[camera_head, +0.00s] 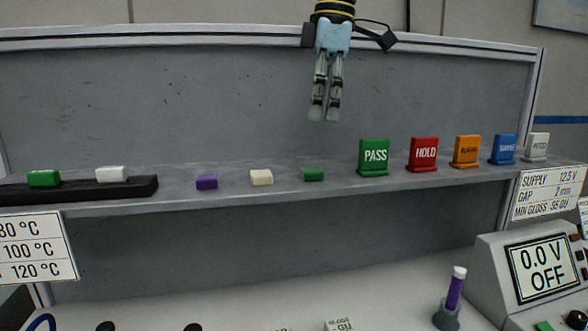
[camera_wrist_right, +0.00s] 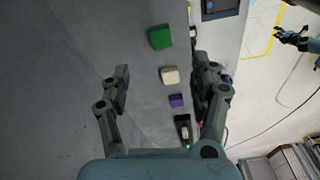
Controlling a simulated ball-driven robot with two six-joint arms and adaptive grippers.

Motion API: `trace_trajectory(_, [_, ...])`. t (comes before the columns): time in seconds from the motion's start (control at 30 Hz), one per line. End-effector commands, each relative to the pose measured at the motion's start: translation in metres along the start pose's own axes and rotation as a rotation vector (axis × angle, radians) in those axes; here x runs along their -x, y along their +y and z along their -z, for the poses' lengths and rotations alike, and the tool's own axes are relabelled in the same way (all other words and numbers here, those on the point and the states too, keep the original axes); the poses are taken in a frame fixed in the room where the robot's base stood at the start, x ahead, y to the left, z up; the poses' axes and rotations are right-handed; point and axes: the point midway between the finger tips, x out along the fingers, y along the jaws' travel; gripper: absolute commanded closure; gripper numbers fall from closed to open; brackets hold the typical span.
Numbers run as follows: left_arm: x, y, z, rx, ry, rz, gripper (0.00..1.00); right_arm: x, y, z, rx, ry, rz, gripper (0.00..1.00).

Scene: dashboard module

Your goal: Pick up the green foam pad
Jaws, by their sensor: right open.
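A small green foam pad (camera_head: 313,174) lies on the grey shelf, to the right of a cream block (camera_head: 261,177) and a purple block (camera_head: 207,182). In the right wrist view the green pad (camera_wrist_right: 159,37) lies beyond the fingertips, with nothing between the fingers. My right gripper (camera_head: 325,118) points down above the shelf, over the green pad and apart from it. It is open and empty. A gripper, apparently my left (camera_wrist_right: 292,38), shows small at the right edge of the wrist view; its jaw state is unclear.
A black tray (camera_head: 130,188) at the shelf's left holds another green block (camera_head: 43,178) and a white block (camera_head: 111,174). A green PASS block (camera_head: 374,157) and red HOLD block (camera_head: 424,154) stand right of the pad, followed by orange, blue and white ones. A panel stands behind.

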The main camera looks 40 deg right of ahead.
Motion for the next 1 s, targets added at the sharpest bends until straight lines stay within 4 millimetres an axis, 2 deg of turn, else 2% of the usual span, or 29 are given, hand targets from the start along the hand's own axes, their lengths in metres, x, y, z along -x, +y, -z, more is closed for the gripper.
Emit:
trace_trajectory(0.1, [0.006, 0.0, -0.009, -0.001, -0.013, 0.0, 0.6, -0.013, -0.001, -0.001, -0.001, -0.006, 0.005, 0.38])
trace_trajectory(0.3, [0.018, 0.0, -0.04, -0.003, -0.06, -0.001, 0.6, -0.045, -0.001, 0.0, -0.002, -0.005, 0.005, 0.38])
trace_trajectory(0.37, [0.019, -0.001, -0.043, -0.003, -0.065, -0.001, 0.6, -0.05, -0.001, 0.0, -0.001, -0.003, 0.003, 0.38])
trace_trajectory(0.47, [0.022, -0.001, -0.042, -0.003, -0.063, -0.001, 0.6, -0.057, -0.001, 0.0, -0.001, -0.004, 0.003, 0.38])
trace_trajectory(0.67, [0.042, -0.003, -0.018, -0.002, -0.033, -0.001, 0.6, -0.082, -0.001, 0.001, 0.0, -0.006, 0.004, 0.38])
trace_trajectory(0.77, [0.045, -0.003, -0.01, -0.001, -0.02, -0.001, 0.6, -0.097, -0.001, 0.001, -0.001, -0.005, 0.003, 0.38])
trace_trajectory(1.0, [0.045, -0.003, -0.013, -0.001, -0.025, -0.001, 0.6, -0.107, 0.0, 0.001, 0.0, -0.001, 0.0, 0.38])
